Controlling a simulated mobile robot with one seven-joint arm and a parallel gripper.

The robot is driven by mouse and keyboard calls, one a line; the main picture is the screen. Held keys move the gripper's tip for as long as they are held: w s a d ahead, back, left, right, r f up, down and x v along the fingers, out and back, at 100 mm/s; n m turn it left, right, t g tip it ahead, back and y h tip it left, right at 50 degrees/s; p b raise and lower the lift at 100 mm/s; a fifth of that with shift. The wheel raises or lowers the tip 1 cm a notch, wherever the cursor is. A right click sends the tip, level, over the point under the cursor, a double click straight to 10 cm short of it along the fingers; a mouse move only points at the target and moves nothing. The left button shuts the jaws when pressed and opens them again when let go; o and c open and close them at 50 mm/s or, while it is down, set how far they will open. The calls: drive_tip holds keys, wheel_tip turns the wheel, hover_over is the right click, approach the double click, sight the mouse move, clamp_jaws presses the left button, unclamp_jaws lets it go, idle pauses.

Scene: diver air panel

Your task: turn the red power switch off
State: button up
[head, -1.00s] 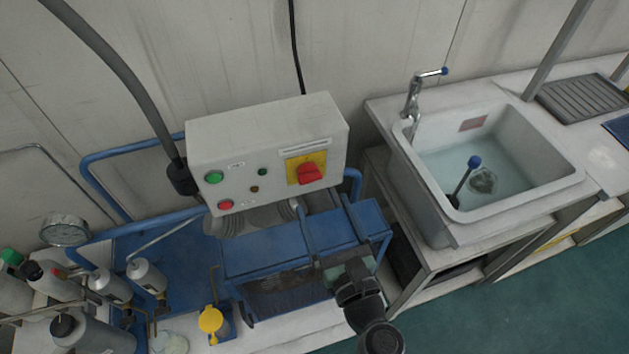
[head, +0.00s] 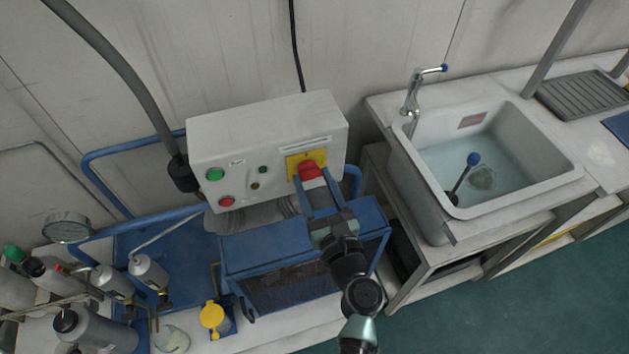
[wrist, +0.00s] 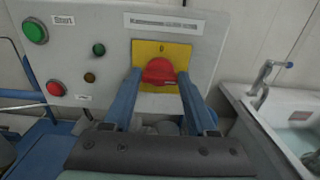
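The red power switch (head: 310,169) is a rotary knob on a yellow plate (head: 292,163), at the right of the grey control box (head: 238,140). It also shows in the wrist view (wrist: 159,71), with a "0" mark on the plate above it. My gripper (head: 312,179) reaches up to the switch from below. In the wrist view its two blue fingers (wrist: 160,77) are spread, one on each side of the red knob. Narrow yellow gaps seem to show between fingers and knob; whether either finger touches it I cannot tell. The knob's lower part is partly hidden.
Green (head: 215,174) and red (head: 227,201) push buttons and small lamps sit left on the box. Blue compressor framing (head: 265,250) lies below. Bottles (head: 95,330) stand at lower left. A sink (head: 560,178) is at the right.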

drive_tip(key=c, duration=0.6)
drive_tip(key=shift+n+b, duration=0.3)
drive_tip(key=shift+n, duration=0.1)
drive_tip(key=n+b, duration=0.2)
drive_tip(key=shift+f+n, duration=0.15)
drive_tip(key=shift+n, duration=0.25)
drive_tip(key=n+b, duration=0.3)
drive_tip(key=n, duration=0.2)
drive_tip(key=shift+a+f+b, duration=0.1)
drive_tip(key=shift+a+b, duration=0.05)
drive_tip(key=shift+b, duration=0.15)
drive_tip(key=shift+n+b, duration=3.15)
drive_tip(key=shift+n, duration=1.55)
